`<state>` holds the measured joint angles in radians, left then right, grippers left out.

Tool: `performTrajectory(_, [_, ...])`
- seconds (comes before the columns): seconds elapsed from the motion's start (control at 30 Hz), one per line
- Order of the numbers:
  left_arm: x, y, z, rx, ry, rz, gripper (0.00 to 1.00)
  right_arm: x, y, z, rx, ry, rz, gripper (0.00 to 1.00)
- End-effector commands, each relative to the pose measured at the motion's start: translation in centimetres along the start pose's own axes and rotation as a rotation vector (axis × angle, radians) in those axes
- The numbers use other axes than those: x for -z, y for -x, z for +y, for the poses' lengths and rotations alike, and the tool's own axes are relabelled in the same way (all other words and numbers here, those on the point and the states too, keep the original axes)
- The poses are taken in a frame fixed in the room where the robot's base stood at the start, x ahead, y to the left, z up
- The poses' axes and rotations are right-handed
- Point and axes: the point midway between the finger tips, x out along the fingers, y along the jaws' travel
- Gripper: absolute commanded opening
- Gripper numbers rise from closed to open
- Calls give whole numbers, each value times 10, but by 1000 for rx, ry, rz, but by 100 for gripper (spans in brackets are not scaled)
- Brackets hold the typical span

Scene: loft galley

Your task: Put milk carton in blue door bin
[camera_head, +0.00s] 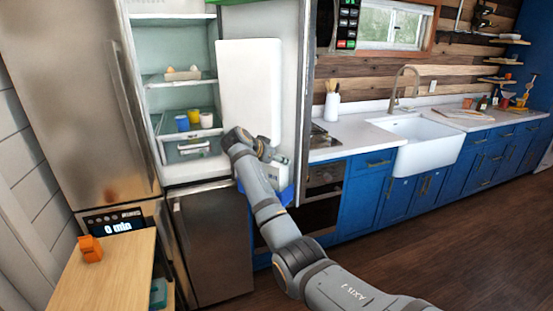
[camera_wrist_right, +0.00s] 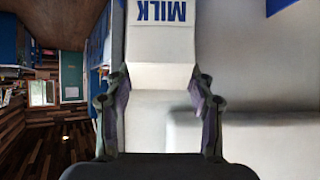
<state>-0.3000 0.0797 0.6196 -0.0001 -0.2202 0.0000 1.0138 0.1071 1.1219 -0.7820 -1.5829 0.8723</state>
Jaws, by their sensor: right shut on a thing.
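The milk carton (camera_wrist_right: 162,42), white with blue MILK lettering, fills the upper middle of the right wrist view. My right gripper (camera_wrist_right: 160,92) is shut on it, one finger on each side. In the head view my right gripper (camera_head: 268,152) is in front of the open fridge door's white inner side; the carton is mostly hidden there by the gripper and arm. The blue door bin (camera_head: 287,193) shows low on the door, partly behind my arm. A blue patch also shows at the wrist view's top right edge. My left gripper is not in view.
The open fridge door (camera_head: 250,75) stands beside the gripper. Fridge shelves at left hold eggs, a blue cup (camera_head: 182,123) and a yellow cup (camera_head: 194,116). A wooden counter (camera_head: 120,275) with an orange object (camera_head: 89,248) is at lower left. The floor at right is clear.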

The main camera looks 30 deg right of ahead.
Motion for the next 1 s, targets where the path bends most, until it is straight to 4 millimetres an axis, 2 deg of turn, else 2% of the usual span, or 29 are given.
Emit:
performTrajectory(0.13, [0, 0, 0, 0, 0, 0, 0, 0, -1, 0, 1, -2, 3, 0])
performTrajectory(0.17, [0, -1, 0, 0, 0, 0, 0, -2, -1, 0, 0, -1, 0, 55])
performTrajectory(0.3, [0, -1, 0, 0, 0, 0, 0, -2, -1, 0, 0, -1, 0, 74])
performTrajectory(0.33, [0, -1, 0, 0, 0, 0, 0, -2, -1, 0, 0, 0, 0, 77])
performTrajectory(0.63, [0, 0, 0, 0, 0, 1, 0, -1, -1, 0, 0, -1, 0, 77])
performTrajectory(0.77, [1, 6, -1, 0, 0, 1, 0, 12, 8, 0, 2, -2, 2, 77])
performTrajectory(0.87, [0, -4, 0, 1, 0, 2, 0, 6, 28, -2, 6, -2, 0, 77])
performTrajectory(1.0, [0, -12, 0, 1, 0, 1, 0, 5, 66, -2, 6, -3, -1, 77])
